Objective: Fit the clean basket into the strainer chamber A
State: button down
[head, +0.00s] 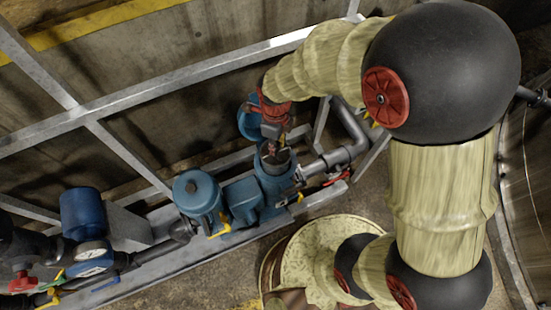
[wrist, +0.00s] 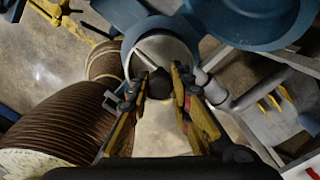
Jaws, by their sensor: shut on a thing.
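My gripper (head: 274,126) points down over an open blue strainer chamber (head: 275,182), the right one of a pair. In the wrist view my gripper (wrist: 160,92) is shut on the dark grip of the grey basket (wrist: 172,50), whose round top and crossbar show just beyond the fingers. The basket is at the chamber's mouth, with blue casting around its far side. I cannot tell how deep it sits or whether it is seated. No letter marking chamber A is readable.
The left chamber (head: 196,187) has its round blue lid on. A blue round cover (head: 249,120) stands behind the open chamber. Grey pipe (head: 340,155) runs right of it. Metal frame rails (head: 150,85) cross behind. Gauges (head: 92,258) and a blue cylinder (head: 83,212) stand left.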

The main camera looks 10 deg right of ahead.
notch_tip(320, 180, down, 9)
jog(key=b, duration=0.2)
dwell(0.3)
jog(key=c, duration=1.6)
grip_release()
jog(key=shift+f, duration=0.1)
jog(key=shift+c, duration=0.2)
